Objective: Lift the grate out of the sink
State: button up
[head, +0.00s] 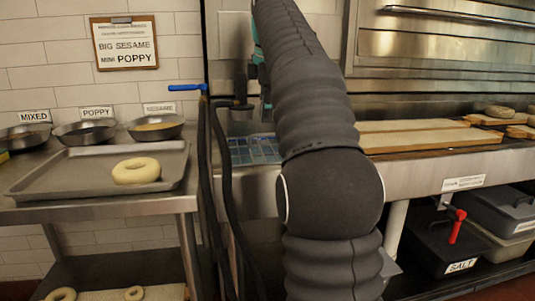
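The grate (243,152) is a blue-tinted grid lying at the top of the metal sink (252,180), in the middle of the head view. My dark, sleeved arm crosses in front and hides the right part of the grate and sink. A teal part of my arm shows at its upper left. I cannot make out my gripper; its fingers seem hidden behind my arm. I cannot tell whether anything touches the grate.
Dark hoses and a blue lever (187,87) stand left of the sink. A steel table at left holds a tray (65,180) with a bagel (136,171) and several bowls. Long boards (430,139) lie on the right counter, above bins and a red valve (457,226).

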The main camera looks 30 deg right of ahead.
aim_at(267, 135)
jog(key=b+x, duration=0.1)
jog(key=x, duration=0.2)
jog(key=b+x, duration=0.1)
jog(key=x, duration=0.3)
jog(key=shift+s+d+f+b, duration=0.15)
jog(key=shift+s+d+b, duration=0.05)
jog(key=shift+d+b, duration=0.1)
grip_shut()
